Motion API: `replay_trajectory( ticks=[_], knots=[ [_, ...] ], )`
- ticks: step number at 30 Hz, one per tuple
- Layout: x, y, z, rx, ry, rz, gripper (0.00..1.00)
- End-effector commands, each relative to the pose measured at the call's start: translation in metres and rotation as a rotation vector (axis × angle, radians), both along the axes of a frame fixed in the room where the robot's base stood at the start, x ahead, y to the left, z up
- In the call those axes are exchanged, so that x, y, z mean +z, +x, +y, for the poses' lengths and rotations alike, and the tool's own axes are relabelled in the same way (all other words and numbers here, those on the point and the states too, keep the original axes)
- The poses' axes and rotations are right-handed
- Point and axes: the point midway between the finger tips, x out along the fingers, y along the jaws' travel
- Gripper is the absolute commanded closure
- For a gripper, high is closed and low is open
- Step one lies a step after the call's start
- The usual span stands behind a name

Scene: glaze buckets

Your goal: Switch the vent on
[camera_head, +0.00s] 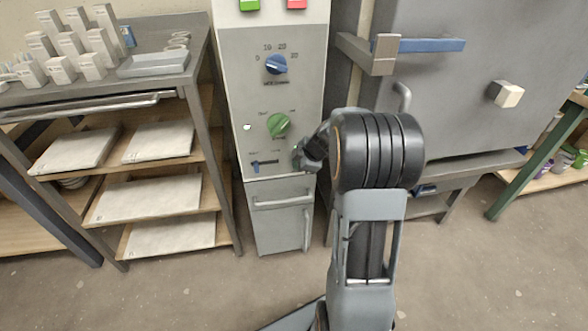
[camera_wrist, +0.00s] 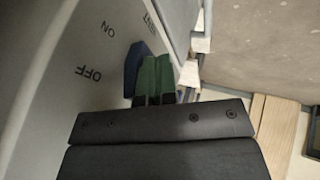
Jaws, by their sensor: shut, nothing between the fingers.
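The vent switch is a small blue lever on a dark slot, low on the grey control panel (camera_head: 233,100). In the head view the blue lever (camera_head: 255,163) is at the left end of the slot. In the wrist view the blue lever (camera_wrist: 133,68) stands by the printed words VENT, ON and OFF. I cannot tell which word it is set to. My gripper (camera_head: 299,158) is just right of the switch, low at the panel's right edge. In the wrist view its green fingertips (camera_wrist: 158,73) are shut, close beside the lever; whether they touch it is unclear.
Above the switch are a green dial (camera_head: 278,125) and a blue dial (camera_head: 276,64). Below it is a cabinet door with a handle (camera_head: 283,203). A shelf rack (camera_head: 197,80) stands left and a large grey kiln-like box (camera_head: 450,110) right.

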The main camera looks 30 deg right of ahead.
Motion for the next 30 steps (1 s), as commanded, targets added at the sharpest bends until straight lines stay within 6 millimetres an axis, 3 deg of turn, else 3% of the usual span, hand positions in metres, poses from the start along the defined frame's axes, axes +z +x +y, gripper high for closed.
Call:
replay_trajectory(
  ticks=[19, 30],
  knots=[
    [0.017, 0.000, 0.000, 0.001, -0.001, -0.002, 1.00],
    [0.018, 0.000, 0.000, 0.000, -0.001, -0.002, 1.00]
  ],
)
